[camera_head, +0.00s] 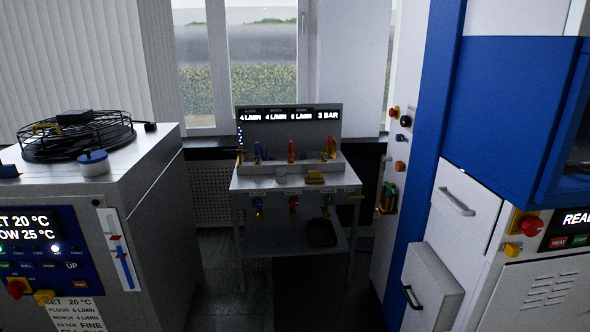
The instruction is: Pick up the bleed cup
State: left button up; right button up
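I cannot tell for sure which thing is the bleed cup. A small dark, low object (321,232), perhaps a cup, sits on the lower level of the grey bench (262,184) in the middle, below the front valves. Neither of my grippers shows in the head view.
The bench carries a display panel (290,128) and coloured valve handles (291,150). A chiller cabinet (150,170) with a black fan guard (76,136) stands left. A blue and white press (508,90) stands right, its drawer (432,285) jutting out. Dark floor (215,265) shows between.

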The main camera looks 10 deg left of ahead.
aim_at(281, 172)
jog(key=i+j+z, duration=0.15)
jog(key=i+j, duration=0.2)
jog(key=i, duration=0.25)
jog(key=i+j+z, duration=0.2)
jog(key=i+j, duration=0.2)
jog(key=i, duration=0.15)
